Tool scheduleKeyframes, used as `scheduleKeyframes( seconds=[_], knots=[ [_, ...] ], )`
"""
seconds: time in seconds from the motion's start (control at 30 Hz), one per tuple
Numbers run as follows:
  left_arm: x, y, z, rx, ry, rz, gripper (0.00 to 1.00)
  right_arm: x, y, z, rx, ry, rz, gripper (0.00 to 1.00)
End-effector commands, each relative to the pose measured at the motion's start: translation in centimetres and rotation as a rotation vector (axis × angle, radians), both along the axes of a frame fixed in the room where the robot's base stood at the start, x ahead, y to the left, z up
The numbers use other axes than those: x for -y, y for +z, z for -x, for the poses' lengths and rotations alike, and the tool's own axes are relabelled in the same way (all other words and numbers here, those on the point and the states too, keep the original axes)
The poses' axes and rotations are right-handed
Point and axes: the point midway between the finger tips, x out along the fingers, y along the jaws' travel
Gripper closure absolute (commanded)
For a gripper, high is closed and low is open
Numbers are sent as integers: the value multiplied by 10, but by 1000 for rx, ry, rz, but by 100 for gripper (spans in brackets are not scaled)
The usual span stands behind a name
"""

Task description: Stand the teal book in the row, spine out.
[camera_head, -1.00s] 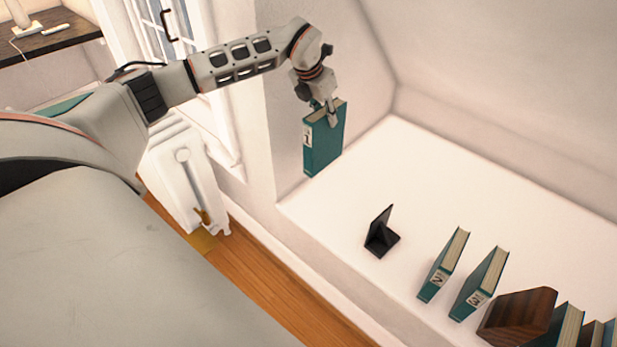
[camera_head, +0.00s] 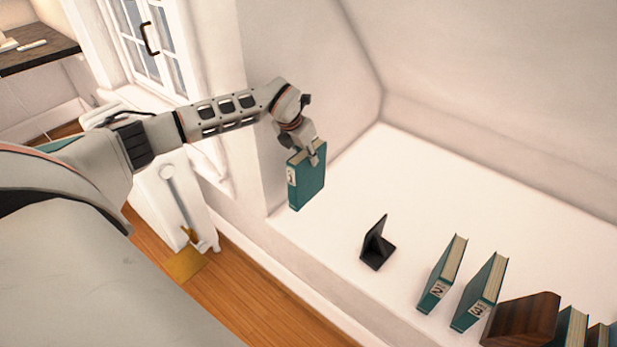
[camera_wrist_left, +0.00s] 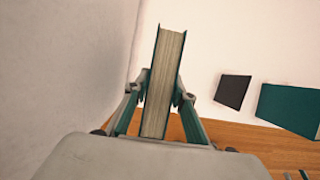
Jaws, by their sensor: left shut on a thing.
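My left gripper (camera_head: 314,156) is shut on the top edge of a teal book (camera_head: 306,182). The book hangs upright over the left end of the white ledge, its label facing left toward the front. Its page block (camera_wrist_left: 165,85) shows between the fingers in the left wrist view. On the ledge, a black bookend (camera_head: 377,245) stands to the right of the held book. Further right stand the teal book labelled 2 (camera_head: 441,275) and the teal book labelled 3 (camera_head: 480,293), slightly apart, labels to the front. My right gripper is not in view.
A dark wooden block (camera_head: 521,318) stands right of book 3, with more books (camera_head: 568,328) beyond it. The white ledge (camera_head: 480,190) is clear behind the row. A wall bounds its left end.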

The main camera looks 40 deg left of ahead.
Motion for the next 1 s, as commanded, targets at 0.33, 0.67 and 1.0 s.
scheduleKeyframes(
  seconds=[0.33, 0.67, 1.0],
  knots=[
    [0, -26, -2, 8, -1, 0, 100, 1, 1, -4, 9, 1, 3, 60],
    [1, -74, -1, 1, 0, 1, 100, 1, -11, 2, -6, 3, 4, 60],
    [0, -80, -2, 8, 0, 1, 100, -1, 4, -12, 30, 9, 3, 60]
  ],
)
